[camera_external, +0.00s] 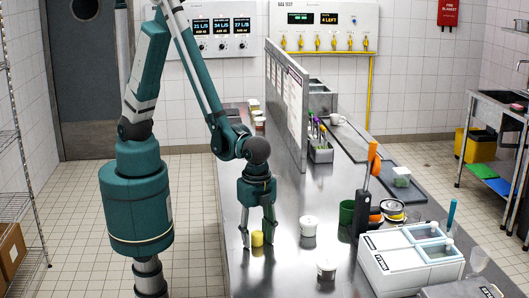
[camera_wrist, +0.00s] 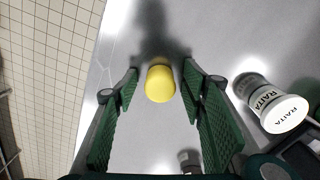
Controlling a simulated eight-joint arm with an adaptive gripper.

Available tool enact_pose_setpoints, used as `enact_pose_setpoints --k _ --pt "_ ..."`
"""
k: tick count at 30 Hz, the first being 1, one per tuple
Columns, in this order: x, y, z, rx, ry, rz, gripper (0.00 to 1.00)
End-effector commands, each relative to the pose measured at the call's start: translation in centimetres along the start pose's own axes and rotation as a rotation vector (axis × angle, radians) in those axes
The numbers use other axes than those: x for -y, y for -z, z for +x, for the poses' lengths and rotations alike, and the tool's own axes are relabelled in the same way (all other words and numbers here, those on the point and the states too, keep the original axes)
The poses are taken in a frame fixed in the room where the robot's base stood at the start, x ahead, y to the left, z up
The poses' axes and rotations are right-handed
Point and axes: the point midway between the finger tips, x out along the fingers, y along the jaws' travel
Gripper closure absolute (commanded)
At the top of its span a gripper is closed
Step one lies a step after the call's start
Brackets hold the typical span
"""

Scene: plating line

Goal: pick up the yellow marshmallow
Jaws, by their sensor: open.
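The yellow marshmallow (camera_external: 257,239) stands on the steel counter (camera_external: 285,205) near its left edge. It also shows in the wrist view (camera_wrist: 160,83), ahead of and between my two green finger pads. My gripper (camera_external: 258,240) points down over it and is open, with one finger on each side. The wrist view shows a gap between the marshmallow and each pad of my gripper (camera_wrist: 160,92). I cannot tell exactly how far down the fingers reach beside it.
A white tub (camera_external: 308,226) stands just right of my gripper, and another tub (camera_external: 326,269) is nearer the front. A tub labelled RAITA (camera_wrist: 280,108) is right of my fingers. A green cup (camera_external: 347,212) and a white container unit (camera_external: 410,258) stand further right. The counter's left edge is close.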

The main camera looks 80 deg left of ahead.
Motion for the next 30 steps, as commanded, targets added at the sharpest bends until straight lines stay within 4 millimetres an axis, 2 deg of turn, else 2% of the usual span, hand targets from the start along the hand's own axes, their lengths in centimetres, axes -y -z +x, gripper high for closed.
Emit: enact_pose_setpoints --k 6,12,23,30 --pt "0.00 0.00 -0.01 0.000 0.000 0.000 0.59" --pt "0.00 0.00 -0.01 0.000 0.000 0.000 0.81" --pt "0.00 0.00 -0.04 0.000 0.000 0.000 0.81" --pt "0.00 0.00 -0.73 0.000 0.000 0.000 0.81"
